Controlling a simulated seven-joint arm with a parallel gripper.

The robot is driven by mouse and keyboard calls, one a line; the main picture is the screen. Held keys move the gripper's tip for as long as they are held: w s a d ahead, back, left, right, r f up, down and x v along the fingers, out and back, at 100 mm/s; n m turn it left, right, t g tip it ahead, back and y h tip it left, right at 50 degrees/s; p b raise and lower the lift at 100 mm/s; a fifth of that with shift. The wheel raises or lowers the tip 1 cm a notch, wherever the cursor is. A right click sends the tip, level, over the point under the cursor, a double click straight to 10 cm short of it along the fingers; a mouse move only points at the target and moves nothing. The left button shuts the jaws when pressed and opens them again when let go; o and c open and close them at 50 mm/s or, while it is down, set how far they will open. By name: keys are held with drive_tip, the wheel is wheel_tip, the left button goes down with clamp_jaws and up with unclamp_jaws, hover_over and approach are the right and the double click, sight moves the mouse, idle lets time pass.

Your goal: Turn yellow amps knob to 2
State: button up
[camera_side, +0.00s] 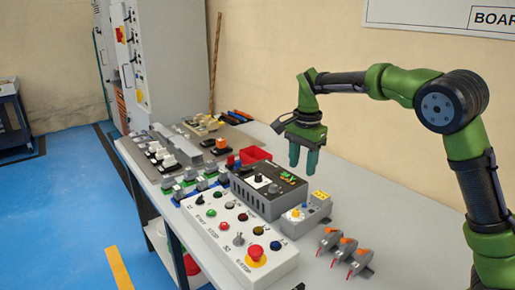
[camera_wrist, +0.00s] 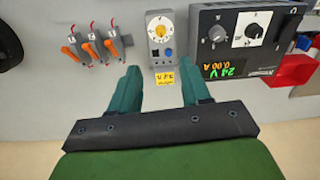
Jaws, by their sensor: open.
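A small grey box (camera_wrist: 151,44) carries a round pale dial with a yellow knob (camera_wrist: 162,29) in the wrist view. Its number setting is too small to read. A blue part sits just below the dial on the box. The same grey box (camera_side: 308,214) stands beside the power supply in the side view, where the knob is hard to make out. My gripper (camera_side: 303,166) is open and empty, pointing down above the bench behind the box. In the wrist view, my gripper's two green fingers (camera_wrist: 161,84) lie apart below the knob, touching nothing.
A dark power supply (camera_wrist: 228,14) reading 24 V stands right of the box. Several orange-levered parts (camera_wrist: 90,46) lie to its left. A white button panel (camera_side: 231,251) and red bin (camera_side: 256,154) are also nearby.

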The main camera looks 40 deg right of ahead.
sight(296, 210)
drive_tip(key=f+m, duration=0.1)
drive_tip(key=f, duration=0.4)
drive_tip(key=f+m, duration=0.1)
drive_tip(key=f, duration=0.3)
drive_tip(key=f+m, duration=0.2)
drive_tip(key=f, duration=0.3)
drive_tip(key=shift+w+a+f, duration=0.1)
drive_tip(key=shift+w+f, duration=0.25)
clamp_jaws()
